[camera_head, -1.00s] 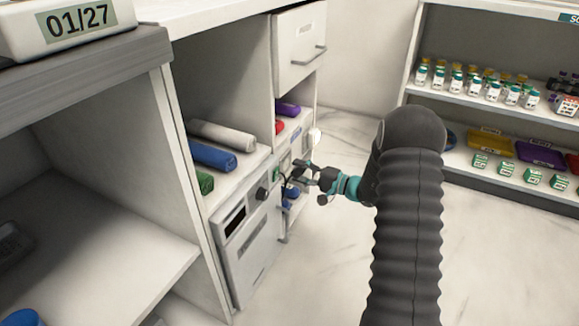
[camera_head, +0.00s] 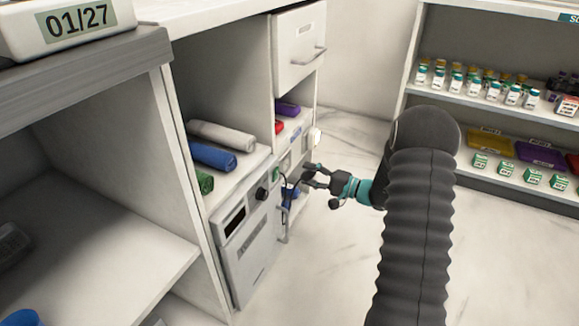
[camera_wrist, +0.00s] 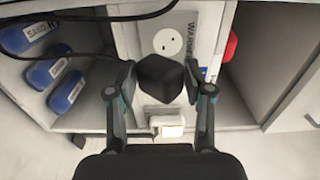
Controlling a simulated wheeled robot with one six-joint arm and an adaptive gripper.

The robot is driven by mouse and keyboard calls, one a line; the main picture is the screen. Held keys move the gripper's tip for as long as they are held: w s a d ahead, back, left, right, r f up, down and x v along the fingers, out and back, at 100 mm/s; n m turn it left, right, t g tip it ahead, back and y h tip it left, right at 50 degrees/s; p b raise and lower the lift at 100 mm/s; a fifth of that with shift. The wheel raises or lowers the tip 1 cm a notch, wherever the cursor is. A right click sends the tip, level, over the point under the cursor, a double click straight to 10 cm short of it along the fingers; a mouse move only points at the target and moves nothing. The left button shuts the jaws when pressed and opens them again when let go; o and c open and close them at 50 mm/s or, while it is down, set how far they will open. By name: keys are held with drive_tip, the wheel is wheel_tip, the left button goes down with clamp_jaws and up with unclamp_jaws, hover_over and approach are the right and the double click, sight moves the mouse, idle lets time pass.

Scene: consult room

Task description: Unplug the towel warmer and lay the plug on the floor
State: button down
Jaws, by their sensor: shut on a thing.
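My gripper (camera_head: 310,176) is shut on a black plug (camera_wrist: 160,78), which sits between its two fingers in the wrist view. The plug is held in front of a white panel, apart from a round white socket (camera_wrist: 168,42) with bare slots. A black cord (camera_wrist: 60,17) runs along the top left of the wrist view. Beside the socket is a label (camera_wrist: 190,45) that begins "WARM", partly hidden. In the head view a white appliance with a dark display (camera_head: 236,221) and a knob stands low in the cabinet, left of my gripper.
Rolled towels, white (camera_head: 222,135) and blue (camera_head: 212,156), lie on the shelf above the appliance. A small white lit thing (camera_wrist: 167,125) is just below the plug in the wrist view. Clear pale floor (camera_head: 330,255) lies below my gripper. Shelves with vials (camera_head: 475,85) stand at right.

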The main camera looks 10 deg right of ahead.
drive_tip(key=shift+s+d, duration=0.2)
drive_tip(key=shift+d, duration=0.05)
idle(0.4)
drive_tip(key=shift+r, duration=0.2)
drive_tip(key=shift+r+m, duration=0.2)
drive_tip(key=shift+m, duration=0.1)
drive_tip(key=shift+s+d+f+m+t+h, duration=0.15)
drive_tip(key=shift+s+m+t+h, duration=0.2)
drive_tip(key=shift+t+h, duration=0.3)
drive_tip(key=s+a+m+t+h+p, duration=0.3)
drive_tip(key=s+t+h+p, duration=0.1)
drive_tip(key=s+p, duration=0.4)
drive_tip(key=f+p, duration=0.1)
drive_tip(key=p, duration=0.1)
drive_tip(key=shift+s+a+m+p, duration=0.25)
drive_tip(key=shift+a+m+p, duration=0.1)
drive_tip(key=shift+a, duration=0.05)
